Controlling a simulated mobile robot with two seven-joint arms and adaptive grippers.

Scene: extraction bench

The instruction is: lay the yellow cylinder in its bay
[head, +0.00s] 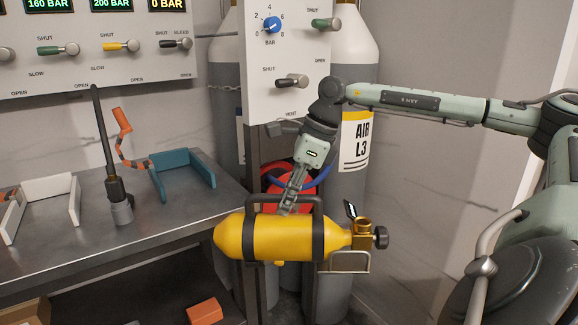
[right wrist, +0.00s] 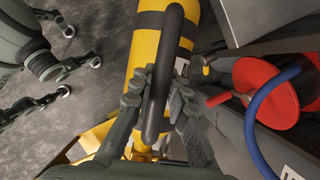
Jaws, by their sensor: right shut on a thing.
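The yellow cylinder (head: 283,237) has black bands, a black carry handle, and a brass valve with a black knob at its right end. It lies roughly level, in front of the bench's right end in the head view. My right gripper (head: 288,205) is shut on its handle from above. In the right wrist view the fingers (right wrist: 160,95) flank the black handle (right wrist: 163,70), with the yellow body (right wrist: 148,50) beyond. On the bench are a white open-sided bay (head: 48,190) and a teal one (head: 183,176); which belongs to the cylinder I cannot tell. My left gripper is out of view.
The grey bench (head: 115,250) has an upright black lever (head: 112,160) and an orange handle (head: 123,135) between the bays. Behind the cylinder stand tall grey gas bottles (head: 352,180), a red reel (head: 275,185) with blue hose, and a valve panel (head: 285,55).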

